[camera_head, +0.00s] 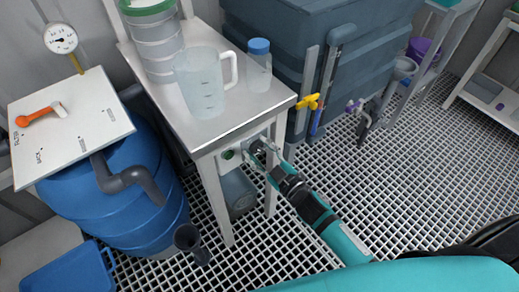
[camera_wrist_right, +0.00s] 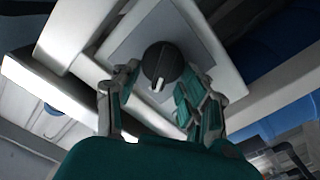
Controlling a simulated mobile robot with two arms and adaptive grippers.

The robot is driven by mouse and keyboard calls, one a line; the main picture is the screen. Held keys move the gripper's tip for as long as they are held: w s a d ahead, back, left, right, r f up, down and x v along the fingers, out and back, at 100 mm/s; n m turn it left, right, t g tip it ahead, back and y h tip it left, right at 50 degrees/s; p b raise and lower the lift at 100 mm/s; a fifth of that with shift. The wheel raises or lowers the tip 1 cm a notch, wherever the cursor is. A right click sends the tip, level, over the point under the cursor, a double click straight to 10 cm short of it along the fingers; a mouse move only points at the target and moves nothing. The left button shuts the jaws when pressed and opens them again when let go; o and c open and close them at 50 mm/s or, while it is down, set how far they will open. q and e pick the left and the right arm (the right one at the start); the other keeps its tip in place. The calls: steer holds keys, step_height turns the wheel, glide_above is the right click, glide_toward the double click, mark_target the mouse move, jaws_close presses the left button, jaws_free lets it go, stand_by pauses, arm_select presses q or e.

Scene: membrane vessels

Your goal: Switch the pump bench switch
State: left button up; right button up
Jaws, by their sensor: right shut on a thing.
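The pump bench switch is a round black knob (camera_wrist_right: 162,62) with a white pointer mark, on a grey plate (camera_wrist_right: 130,48) in the right wrist view. In the head view the switch (camera_head: 257,146) is on the white panel at the bench's front and is partly hidden by my gripper. My right gripper (camera_head: 265,152) reaches the panel from the lower right. In the right wrist view its two fingers (camera_wrist_right: 157,85) are at either side of the knob, shut on it. The pointer slants towards the lower left there. My left gripper is not in view.
On the pump bench (camera_head: 222,127) stand a clear jug (camera_head: 200,85), a blue-capped bottle (camera_head: 259,70) and a green-topped stack (camera_head: 155,45). A green button (camera_head: 228,155) is beside the switch. A blue barrel (camera_head: 115,205) stands left, a dark tank (camera_head: 290,40) behind.

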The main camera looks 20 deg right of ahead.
steer(key=o, duration=1.1)
steer(key=shift+s+d, duration=0.15)
steer(key=shift+s, duration=0.2)
steer(key=v, duration=1.1)
steer(key=shift+s, duration=0.15)
